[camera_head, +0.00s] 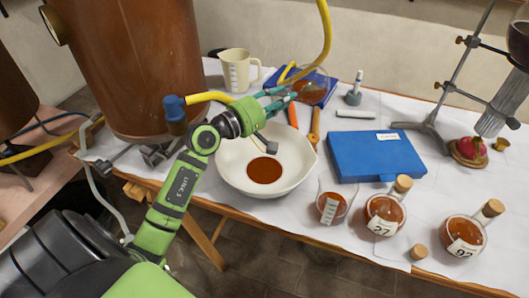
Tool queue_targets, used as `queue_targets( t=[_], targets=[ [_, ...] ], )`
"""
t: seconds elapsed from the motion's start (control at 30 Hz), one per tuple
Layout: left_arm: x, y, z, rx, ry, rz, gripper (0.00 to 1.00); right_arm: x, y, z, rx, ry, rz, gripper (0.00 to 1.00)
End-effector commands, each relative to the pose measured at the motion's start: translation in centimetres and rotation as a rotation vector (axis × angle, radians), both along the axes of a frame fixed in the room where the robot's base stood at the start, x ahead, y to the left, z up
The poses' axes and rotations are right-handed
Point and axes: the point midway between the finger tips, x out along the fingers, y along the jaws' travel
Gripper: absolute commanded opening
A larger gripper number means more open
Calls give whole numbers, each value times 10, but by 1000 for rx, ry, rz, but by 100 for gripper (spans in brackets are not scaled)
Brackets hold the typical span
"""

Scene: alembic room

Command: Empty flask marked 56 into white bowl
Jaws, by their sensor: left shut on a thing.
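The white bowl (231,158) stands on the white-covered table with a pool of red-brown liquid (264,170) in its bottom. My left arm reaches in from the left, and my left gripper (287,98) is just beyond the bowl's far rim. It is shut on a round glass flask (312,91) with brown liquid in it. The flask looks tilted, its body pointing away from the bowl to the right. No number can be read on it from here, and its neck is partly hidden by the fingers. My right gripper is out of view.
Two corked, labelled round flasks (384,213) (464,234) and a small beaker (332,207) stand at the front right. A loose cork (418,252) lies near them. A blue case (376,156), measuring jug (238,72), copper vessel (140,65) and metal stand (439,128) surround the bowl.

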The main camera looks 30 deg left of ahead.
Motion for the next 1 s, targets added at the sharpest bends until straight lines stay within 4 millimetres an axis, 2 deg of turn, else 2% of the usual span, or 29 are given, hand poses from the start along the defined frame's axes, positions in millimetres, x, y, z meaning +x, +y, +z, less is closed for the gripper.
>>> queue_targets(
  t=[1.0],
  targets=[
    [0, 0, 2, -5, -22, 1, 0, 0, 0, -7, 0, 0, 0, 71]
  ],
)
